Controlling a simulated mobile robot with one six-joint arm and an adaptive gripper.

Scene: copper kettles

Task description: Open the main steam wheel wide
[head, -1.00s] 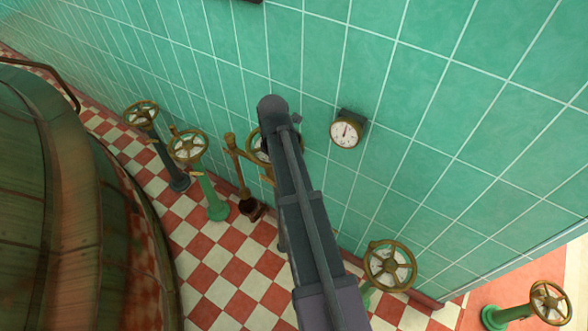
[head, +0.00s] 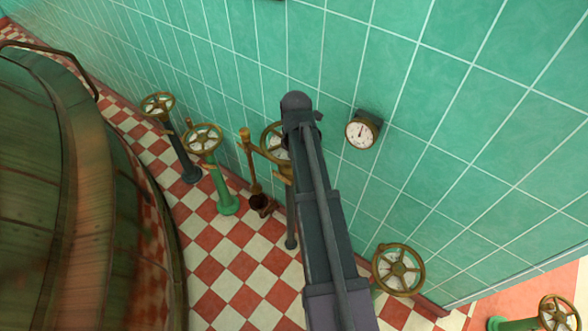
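Several brass handwheels on posts stand along the tiled wall; the frames do not show which is the main steam wheel. One wheel (head: 273,140) is partly hidden behind my raised arm, below and left of a round gauge (head: 360,133). Another wheel (head: 398,270) is right of my arm, low on the wall side. A wheel on a green post (head: 203,138) and one on a dark post (head: 158,106) stand farther left. My gripper's fingers do not show; my arm covers the middle of the picture.
A large copper kettle (head: 85,200) fills the left side. A brass lever (head: 250,165) stands between the green post and the half-hidden wheel. Another wheel (head: 556,312) is cut off at the lower right.

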